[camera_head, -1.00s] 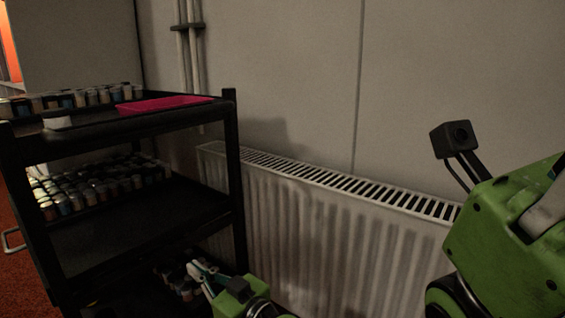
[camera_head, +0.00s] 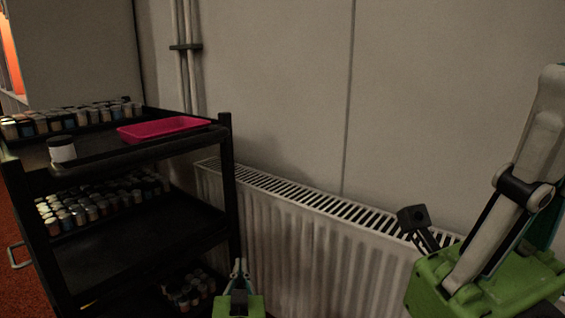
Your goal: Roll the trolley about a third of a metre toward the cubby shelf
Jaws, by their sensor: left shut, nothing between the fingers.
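The black trolley (camera_head: 140,240) stands upright at the left, with three tiers showing. Jars (camera_head: 70,120) line its top shelf, more jars (camera_head: 105,200) fill the back of the middle shelf, and a cluster (camera_head: 190,290) sits on the lowest. A pink tray (camera_head: 165,128) and a single white jar (camera_head: 62,149) are on top. My left gripper (camera_head: 239,268) is at the bottom centre, shut and empty, fingers pointing up, by the trolley's near right post in the picture; I cannot tell whether it touches. I cannot make out the cubby shelf.
A white radiator (camera_head: 310,240) runs along the grey wall (camera_head: 280,80), close to the trolley's right side. Vertical pipes (camera_head: 187,75) rise behind the trolley. A metal handle (camera_head: 14,258) shows at its left, above orange-red floor (camera_head: 25,290). My green arm parts fill the lower right.

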